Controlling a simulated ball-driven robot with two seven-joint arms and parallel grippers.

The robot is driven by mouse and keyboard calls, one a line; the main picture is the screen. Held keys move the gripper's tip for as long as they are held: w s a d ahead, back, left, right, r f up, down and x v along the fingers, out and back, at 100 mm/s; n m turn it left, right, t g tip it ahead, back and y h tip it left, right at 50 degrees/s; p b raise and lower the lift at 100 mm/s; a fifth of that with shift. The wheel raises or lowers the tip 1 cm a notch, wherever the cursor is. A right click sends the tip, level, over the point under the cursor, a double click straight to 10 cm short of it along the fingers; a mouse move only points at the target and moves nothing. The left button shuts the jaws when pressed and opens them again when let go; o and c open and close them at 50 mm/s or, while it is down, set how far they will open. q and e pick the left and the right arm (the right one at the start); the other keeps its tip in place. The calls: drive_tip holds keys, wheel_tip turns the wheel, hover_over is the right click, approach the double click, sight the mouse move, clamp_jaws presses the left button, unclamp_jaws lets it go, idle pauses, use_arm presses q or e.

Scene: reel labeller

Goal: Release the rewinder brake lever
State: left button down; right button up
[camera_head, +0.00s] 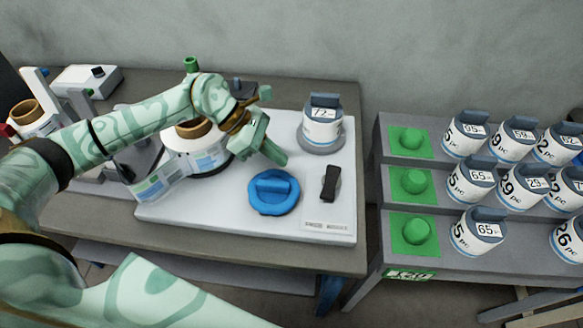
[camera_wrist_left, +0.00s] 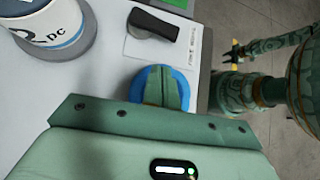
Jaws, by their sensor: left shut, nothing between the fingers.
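A black lever (camera_head: 330,183) sits on the front right of the white machine base, above a small printed label. It also shows in the wrist view (camera_wrist_left: 153,24). Which part is the brake lever is not marked legibly. A blue round knob (camera_head: 273,192) with a raised grip bar is left of it. My left gripper (camera_head: 279,157) is shut and empty, above the base just behind the blue knob and apart from the black lever. In the wrist view its fingers (camera_wrist_left: 160,92) overlap the blue knob. A green arm, likely my right, shows there with its gripper (camera_wrist_left: 234,57) small and unclear.
A labelled reel (camera_head: 322,122) stands on a grey disc behind the black lever. A large brown-cored reel (camera_head: 195,150) is partly behind my left arm. A grey stepped rack (camera_head: 375,150) with green buttons and several labelled reels is on the right.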

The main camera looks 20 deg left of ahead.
sight(331, 182)
use_arm(q)
drive_tip(key=shift+d+r+m, duration=0.2)
drive_tip(key=shift+d+m, duration=0.15)
drive_tip(key=shift+m, duration=0.45)
drive_tip(key=shift+a+f, duration=0.1)
drive_tip(key=shift+a, duration=0.1)
drive_tip(key=shift+d, duration=0.1)
drive_tip(key=shift+d+f, duration=0.1)
drive_tip(key=shift+d, duration=0.1)
drive_tip(key=x, duration=0.9)
drive_tip(key=shift+w+d+f, duration=0.1)
drive_tip(key=shift+d+f, duration=0.05)
drive_tip(key=shift+f, duration=0.1)
